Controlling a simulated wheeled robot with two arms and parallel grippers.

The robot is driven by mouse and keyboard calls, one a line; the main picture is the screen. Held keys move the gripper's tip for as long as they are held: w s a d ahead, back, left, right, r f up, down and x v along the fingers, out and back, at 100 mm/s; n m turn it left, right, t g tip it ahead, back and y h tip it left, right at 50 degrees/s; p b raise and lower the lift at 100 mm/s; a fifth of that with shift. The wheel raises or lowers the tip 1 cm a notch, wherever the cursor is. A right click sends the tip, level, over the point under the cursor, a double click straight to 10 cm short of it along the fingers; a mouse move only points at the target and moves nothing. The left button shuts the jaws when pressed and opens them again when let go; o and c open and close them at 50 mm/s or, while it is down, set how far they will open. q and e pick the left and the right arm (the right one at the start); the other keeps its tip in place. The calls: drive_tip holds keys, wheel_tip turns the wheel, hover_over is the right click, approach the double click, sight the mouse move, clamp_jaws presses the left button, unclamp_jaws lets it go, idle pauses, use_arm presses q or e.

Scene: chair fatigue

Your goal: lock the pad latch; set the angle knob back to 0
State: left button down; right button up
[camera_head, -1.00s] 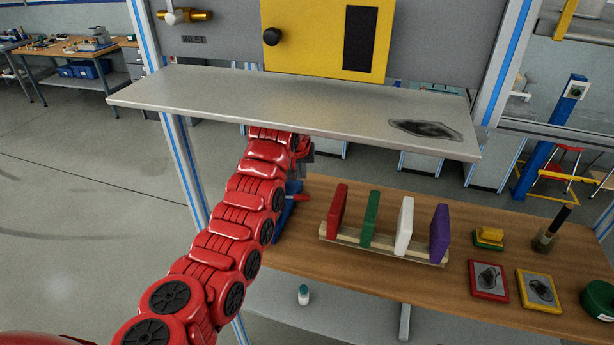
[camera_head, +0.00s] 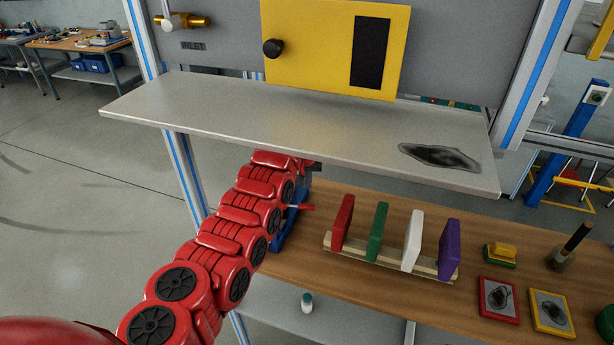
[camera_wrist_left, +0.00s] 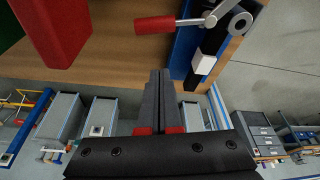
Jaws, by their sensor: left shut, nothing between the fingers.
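A blue clamp-like device (camera_head: 289,228) with a red-handled lever (camera_head: 300,206) sits at the left end of the wooden table. I cannot tell whether it is the pad latch. In the left wrist view, its red handle (camera_wrist_left: 155,24) lies sideways, joined to a grey metal lever (camera_wrist_left: 222,14). A round black knob (camera_head: 273,48) is on the yellow panel (camera_head: 310,40); no angle marks are readable. My left gripper (camera_wrist_left: 159,76) is shut and empty, apart from the red handle in the picture. In the head view it is mostly hidden behind my red arm, near the shelf edge. My right gripper is not in view.
A grey shelf (camera_head: 250,115) overhangs the wooden table (camera_head: 375,287). A rack (camera_head: 370,258) holds several upright coloured pads, the red one (camera_head: 342,222) nearest the clamp. A yellow-green block (camera_head: 501,253) and framed dark samples (camera_head: 498,298) lie at the right.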

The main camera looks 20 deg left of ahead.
use_arm(q)
drive_tip(key=b+x, duration=0.4)
drive_tip(key=x, duration=0.2)
drive_tip(key=shift+s+d+r+p, duration=0.2)
drive_tip(key=shift+s+p, duration=0.45)
drive_tip(key=shift+p, duration=0.85)
drive_tip(key=shift+s+d+r+p, duration=0.1)
drive_tip(key=shift+s+r+p, duration=0.15)
drive_tip(key=shift+s+p, duration=0.8)
drive_tip(key=shift+s+d+r+p, duration=0.2)
drive_tip(key=shift+s+p, duration=0.1)
drive_tip(key=shift+p, duration=1.6)
